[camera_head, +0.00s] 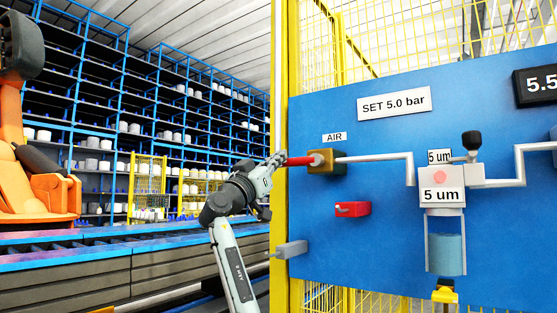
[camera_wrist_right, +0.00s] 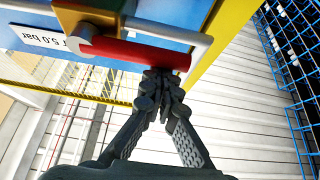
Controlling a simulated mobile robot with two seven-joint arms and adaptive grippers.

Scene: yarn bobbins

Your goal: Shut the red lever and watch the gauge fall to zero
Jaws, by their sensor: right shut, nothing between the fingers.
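The red lever (camera_head: 299,161) sits on a brass-coloured valve (camera_head: 325,162) under the AIR label on the blue panel. It points left, level, roughly in line with the pipe on the right. My right gripper (camera_head: 280,159) is at the lever's free left end, fingers together. In the wrist view its closed fingertips (camera_wrist_right: 163,77) are at the side of the red lever (camera_wrist_right: 130,52), close to its end; touching or just apart, I cannot tell. A black display (camera_head: 540,86) reading "5.5" is cut off by the right edge. My left gripper is not in view.
A filter unit (camera_head: 443,186) marked "5 um" with a blue bowl hangs on the pipe at right. A red block (camera_head: 352,209) and a grey block (camera_head: 291,249) sit below the valve. A yellow post (camera_head: 285,90) stands at the panel's left edge. Bobbin racks stand behind.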

